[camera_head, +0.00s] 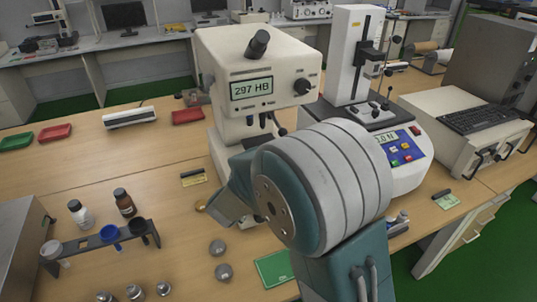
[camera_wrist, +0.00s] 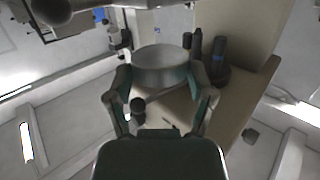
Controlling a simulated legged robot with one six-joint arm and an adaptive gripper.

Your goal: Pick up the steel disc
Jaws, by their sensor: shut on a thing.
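A grey steel disc (camera_wrist: 162,64) sits between the two fingers of my gripper (camera_wrist: 160,80) in the wrist view, with a finger at each side. My gripper is shut on it. In the head view my arm hides the fingertips and this disc, in front of the hardness tester (camera_head: 240,75), which reads 297 HB. Two more small grey discs lie on the wooden table (camera_head: 120,170), an upper one (camera_head: 217,247) and a lower one (camera_head: 223,272).
A green card (camera_head: 275,268) lies by my arm. A force tester (camera_head: 395,150) and a keyboard (camera_head: 485,117) are at the right. Red trays (camera_head: 188,116) lie at the back.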

